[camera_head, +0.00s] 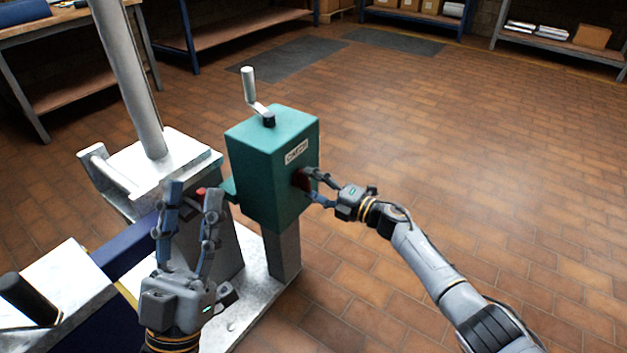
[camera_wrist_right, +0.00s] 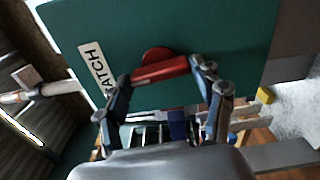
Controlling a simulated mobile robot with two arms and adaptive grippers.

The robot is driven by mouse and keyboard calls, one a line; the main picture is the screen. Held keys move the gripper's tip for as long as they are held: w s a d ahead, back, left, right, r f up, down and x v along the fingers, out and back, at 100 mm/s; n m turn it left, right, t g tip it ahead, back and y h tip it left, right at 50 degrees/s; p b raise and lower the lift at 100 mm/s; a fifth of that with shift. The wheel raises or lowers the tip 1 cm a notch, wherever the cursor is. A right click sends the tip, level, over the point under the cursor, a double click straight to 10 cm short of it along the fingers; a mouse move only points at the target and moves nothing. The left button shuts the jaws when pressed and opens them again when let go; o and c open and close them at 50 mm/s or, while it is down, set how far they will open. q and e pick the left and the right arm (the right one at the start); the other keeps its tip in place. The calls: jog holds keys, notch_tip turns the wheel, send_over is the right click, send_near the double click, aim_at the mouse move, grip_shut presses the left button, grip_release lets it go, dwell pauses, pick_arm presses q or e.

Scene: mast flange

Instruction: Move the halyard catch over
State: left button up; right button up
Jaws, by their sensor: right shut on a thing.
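The halyard catch is a red lever (camera_head: 300,181) on the side of a green box (camera_head: 262,165) with a white label reading CATCH (camera_head: 297,152). In the right wrist view the red catch (camera_wrist_right: 160,68) lies between the fingertips, with its rounded hub against the green face. My right gripper (camera_head: 309,187) is shut on the catch; in the head view its fingers hide part of it. My left gripper (camera_head: 192,188) is open and empty, fingers pointing up, in front of the mast base at left of the box.
A crank handle (camera_head: 250,88) stands on top of the box. A grey mast (camera_head: 128,75) rises from a pale metal block (camera_head: 180,160) at left. The box rests on a metal post (camera_head: 283,255). Brick floor (camera_head: 450,150) to the right is clear; shelves line the back.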

pick_arm(q)
jog(key=shift+w+d+f+g+y, duration=0.15)
jog(key=shift+w+f+g+y, duration=0.35)
jog(key=shift+w+f+g, duration=0.6)
pick_arm(e)
jog(key=shift+m, duration=0.7)
pick_arm(q)
jog(key=shift+w+f, duration=0.1)
pick_arm(e)
jog(key=o, duration=1.2)
jog(key=shift+c, duration=0.2)
jog(key=v, duration=1.2)
